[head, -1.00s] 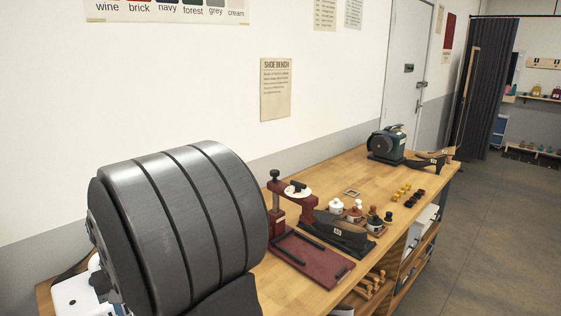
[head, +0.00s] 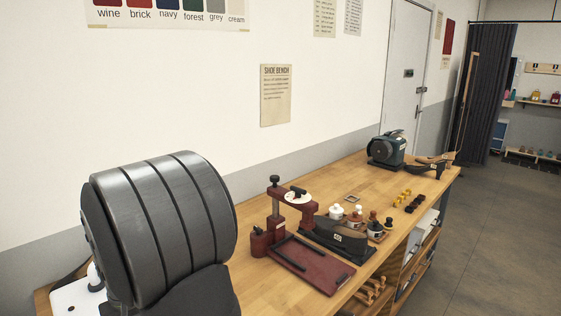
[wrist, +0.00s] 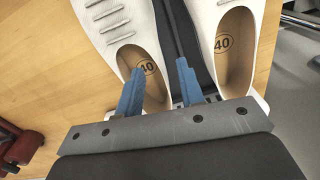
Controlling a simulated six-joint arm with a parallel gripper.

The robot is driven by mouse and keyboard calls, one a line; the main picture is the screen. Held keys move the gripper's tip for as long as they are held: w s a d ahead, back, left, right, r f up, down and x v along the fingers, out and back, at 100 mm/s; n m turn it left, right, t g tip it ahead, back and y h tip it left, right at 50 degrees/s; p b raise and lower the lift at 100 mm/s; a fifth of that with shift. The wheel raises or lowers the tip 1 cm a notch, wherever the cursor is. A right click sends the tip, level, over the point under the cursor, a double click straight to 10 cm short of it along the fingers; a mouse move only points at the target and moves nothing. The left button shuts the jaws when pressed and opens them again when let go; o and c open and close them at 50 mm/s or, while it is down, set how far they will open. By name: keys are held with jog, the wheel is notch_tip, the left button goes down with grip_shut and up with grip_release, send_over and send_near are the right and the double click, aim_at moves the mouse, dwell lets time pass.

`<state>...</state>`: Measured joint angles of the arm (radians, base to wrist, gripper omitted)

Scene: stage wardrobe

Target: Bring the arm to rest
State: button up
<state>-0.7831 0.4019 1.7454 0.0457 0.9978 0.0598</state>
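My gripper (wrist: 160,68) shows in the wrist view with two blue fingers set apart. The wall of the left white shoe (wrist: 146,35) shows in the gap between the fingertips; I cannot tell whether the fingers are above it or around it, and no grip on it is visible. The right white shoe (wrist: 235,55) lies beside it, with a dark strip between the two. Both insoles carry a printed size mark. In the head view my gripper and the shoes are out of sight; a large dark ribbed part of my arm fills the lower left.
The wooden bench (head: 335,207) runs along the wall. Open floor (head: 500,225) lies to the right.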

notch_tip(320, 180, down, 4)
jog(key=shift+s+r, duration=0.1)
notch_tip(320, 180, up, 7)
jog(key=shift+r, duration=0.1)
jog(key=shift+w+d+r, duration=0.2)
jog(key=shift+w+d, duration=0.1)
jog(key=shift+d, duration=0.15)
jog(key=shift+w+d+r, duration=0.15)
jog(key=shift+w+d, duration=0.15)
jog(key=shift+d, duration=0.15)
